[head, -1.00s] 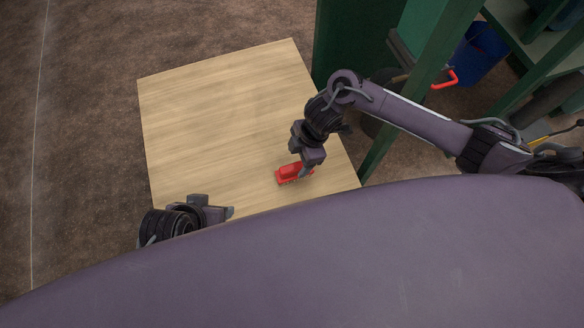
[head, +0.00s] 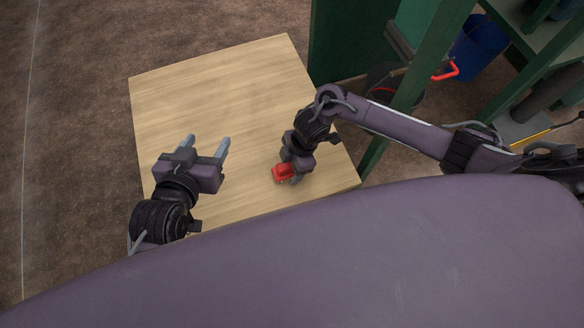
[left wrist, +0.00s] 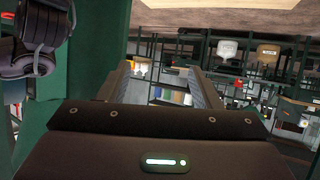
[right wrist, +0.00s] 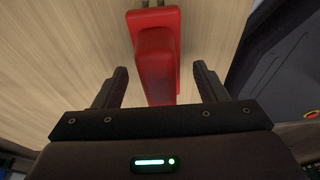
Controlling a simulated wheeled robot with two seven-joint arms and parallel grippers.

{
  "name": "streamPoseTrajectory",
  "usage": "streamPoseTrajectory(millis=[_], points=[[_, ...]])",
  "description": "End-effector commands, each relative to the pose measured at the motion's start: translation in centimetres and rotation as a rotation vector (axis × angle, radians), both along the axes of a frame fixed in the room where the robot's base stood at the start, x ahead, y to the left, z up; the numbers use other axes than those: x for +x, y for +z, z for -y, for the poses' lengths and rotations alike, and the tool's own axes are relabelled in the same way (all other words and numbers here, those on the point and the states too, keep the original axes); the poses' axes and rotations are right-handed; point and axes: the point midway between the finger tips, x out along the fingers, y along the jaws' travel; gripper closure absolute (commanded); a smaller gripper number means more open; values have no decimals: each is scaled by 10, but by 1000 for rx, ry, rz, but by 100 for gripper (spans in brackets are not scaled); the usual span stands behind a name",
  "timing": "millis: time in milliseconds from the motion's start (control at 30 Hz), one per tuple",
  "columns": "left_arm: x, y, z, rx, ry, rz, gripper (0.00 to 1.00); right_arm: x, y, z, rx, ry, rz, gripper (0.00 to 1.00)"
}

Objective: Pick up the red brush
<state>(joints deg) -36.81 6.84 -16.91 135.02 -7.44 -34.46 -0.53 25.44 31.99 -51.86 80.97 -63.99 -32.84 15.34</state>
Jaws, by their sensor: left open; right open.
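The red brush (head: 282,173) lies on the light wooden table (head: 215,110), near its front right part. In the right wrist view the brush (right wrist: 156,50) stretches from the top of the picture down to between the fingers. My right gripper (head: 290,178) is at the brush and partly hides it in the head view. Its fingers (right wrist: 160,88) are open on either side of the brush's near end, with gaps showing. My left gripper (head: 208,142) is open and empty over the left part of the table, and its fingers show apart in the left wrist view (left wrist: 158,80).
A green frame post (head: 410,90) stands just past the table's right edge. A blue bin (head: 476,47) and green shelving are at the upper right. The back and middle of the table are clear.

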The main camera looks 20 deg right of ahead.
Motion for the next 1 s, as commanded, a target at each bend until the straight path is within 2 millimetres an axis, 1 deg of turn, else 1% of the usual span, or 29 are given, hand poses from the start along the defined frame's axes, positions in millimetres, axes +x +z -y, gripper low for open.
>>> streamPoseTrajectory(millis=[100,200,533,1000], points=[[6,10,1,-20,4,49,42,0,-4,-1,0,0,0,34],[8,14,1,-27,4,65,42,0,-4,-1,0,0,0,34],[7,14,1,-27,4,65,42,0,-4,-1,0,0,0,34],[7,14,2,-27,5,63,42,0,-9,-1,0,0,0,34]])
